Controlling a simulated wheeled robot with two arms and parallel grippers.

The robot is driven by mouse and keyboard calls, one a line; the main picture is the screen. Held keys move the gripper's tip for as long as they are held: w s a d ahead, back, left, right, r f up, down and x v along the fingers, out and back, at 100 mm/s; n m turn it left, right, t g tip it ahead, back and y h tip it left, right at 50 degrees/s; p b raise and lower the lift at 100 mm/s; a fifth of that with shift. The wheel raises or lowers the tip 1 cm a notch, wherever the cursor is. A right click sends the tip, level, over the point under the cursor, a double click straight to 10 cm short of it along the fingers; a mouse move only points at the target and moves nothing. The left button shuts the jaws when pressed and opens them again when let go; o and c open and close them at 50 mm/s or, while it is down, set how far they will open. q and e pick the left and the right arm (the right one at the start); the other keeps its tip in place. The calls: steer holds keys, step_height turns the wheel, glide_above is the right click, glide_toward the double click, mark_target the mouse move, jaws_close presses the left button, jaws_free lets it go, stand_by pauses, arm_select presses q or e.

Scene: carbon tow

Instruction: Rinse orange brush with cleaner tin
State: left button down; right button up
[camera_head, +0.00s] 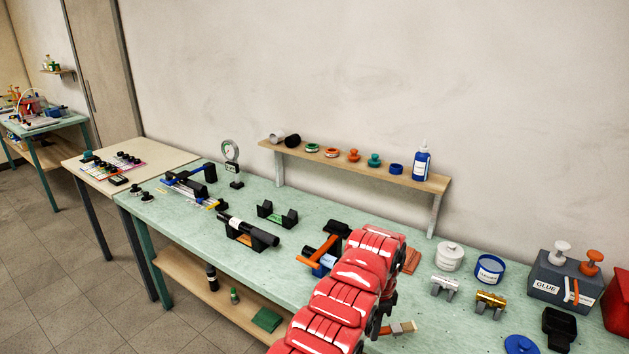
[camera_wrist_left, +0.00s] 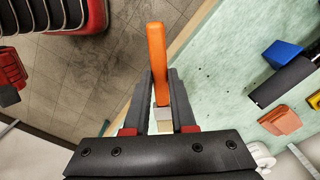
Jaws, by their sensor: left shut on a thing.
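The orange brush (camera_wrist_left: 156,55) is in my left gripper (camera_wrist_left: 161,88). In the left wrist view its orange handle stands out past the fingers, with a pale metal band and end between them. In the head view the brush's pale end (camera_head: 407,326) shows beside my red left arm, over the green bench; my left gripper (camera_head: 380,326) is mostly hidden behind that arm. The cleaner tin (camera_head: 490,269) is a round blue tin with a white label, upright on the bench, right of and behind the gripper. Brush and tin are apart. My right gripper is not in view.
A white tub (camera_head: 450,257) stands left of the tin. A silver stand (camera_head: 443,286) and a brass-coloured one (camera_head: 489,302) are in front. A grey GLUE box (camera_head: 562,280) is at right, a blue lid (camera_head: 521,345) near the front.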

arm_select(q)
steer(key=shift+w+a+r+n, duration=0.3)
steer(key=shift+a, duration=0.1)
steer(key=w+a+r+n, duration=0.2)
steer(key=w+a+n, duration=0.1)
steer(key=a, duration=0.4)
steer(key=shift+w+r+n, duration=0.25)
steer(key=shift+r+n, duration=0.1)
steer(key=shift+n, duration=0.05)
steer(key=shift+a, duration=0.2)
steer(key=shift+w+a+r+n, duration=0.25)
steer(key=shift+a+n, duration=0.1)
steer(key=shift+a, duration=0.3)
steer(key=shift+w+a+r+n, duration=0.25)
steer(key=shift+a+n, duration=0.15)
steer(key=shift+a, duration=0.25)
steer(key=shift+w+a+r+n, duration=0.15)
steer(key=shift+a+r+n, duration=0.15)
steer(key=shift+a, duration=0.35)
